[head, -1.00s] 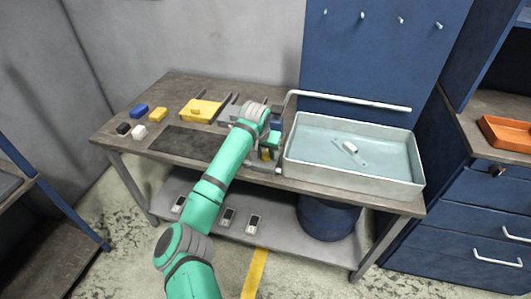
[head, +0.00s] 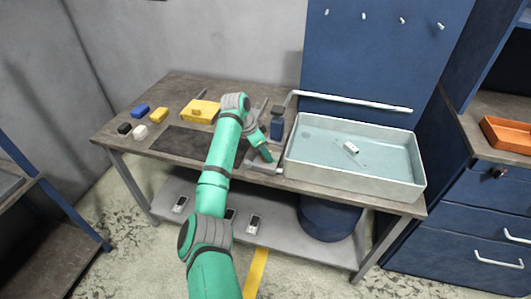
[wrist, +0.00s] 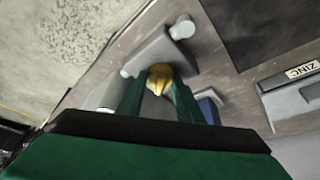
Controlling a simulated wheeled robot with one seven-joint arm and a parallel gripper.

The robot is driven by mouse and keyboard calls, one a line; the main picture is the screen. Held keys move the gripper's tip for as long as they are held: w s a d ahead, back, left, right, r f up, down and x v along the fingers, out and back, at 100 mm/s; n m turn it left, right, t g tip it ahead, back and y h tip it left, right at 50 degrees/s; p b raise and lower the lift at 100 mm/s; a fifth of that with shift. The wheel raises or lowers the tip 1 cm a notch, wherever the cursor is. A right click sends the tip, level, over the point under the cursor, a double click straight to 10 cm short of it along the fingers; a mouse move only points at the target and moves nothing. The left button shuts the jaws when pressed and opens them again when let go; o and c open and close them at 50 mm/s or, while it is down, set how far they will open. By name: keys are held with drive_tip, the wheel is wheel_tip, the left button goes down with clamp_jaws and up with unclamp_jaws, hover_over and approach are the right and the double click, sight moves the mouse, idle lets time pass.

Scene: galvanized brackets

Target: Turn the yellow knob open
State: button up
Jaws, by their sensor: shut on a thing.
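The yellow knob (wrist: 159,77) shows in the wrist view between the two green fingers of my gripper (wrist: 160,84), at a grey fitting (wrist: 162,53). The fingers are shut on the knob, one on each side. In the head view my gripper (head: 265,153) is low at the bench's front, just left of the pale basin (head: 350,187). The knob is hidden there behind my gripper. How far the knob is turned cannot be told.
A white pipe (head: 355,101) runs along the basin's back. A dark blue block (head: 277,128) stands close to my gripper. A yellow box (head: 200,112) and several small blocks lie on the left of the bench (head: 175,87). A ZINC-labelled grey block (wrist: 287,95) shows in the wrist view.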

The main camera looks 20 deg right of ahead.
drive_tip(key=m+g, duration=0.2)
drive_tip(key=m, duration=0.2)
drive_tip(key=shift+w+d+m, duration=0.1)
drive_tip(key=shift+d+m, duration=0.05)
drive_tip(key=shift+m, duration=0.15)
drive_tip(key=shift+m+g, duration=0.3)
drive_tip(key=shift+m, duration=0.7)
drive_tip(key=shift+w+m+g+y, duration=0.1)
drive_tip(key=shift+m+g+y, duration=0.3)
drive_tip(key=shift+m, duration=0.5)
drive_tip(key=o, duration=1)
drive_tip(key=shift+w+a+r, duration=0.2)
drive_tip(key=shift+r, duration=0.35)
drive_tip(key=v, duration=0.9)
drive_tip(key=shift+a+r, duration=0.1)
drive_tip(key=shift+r, duration=0.25)
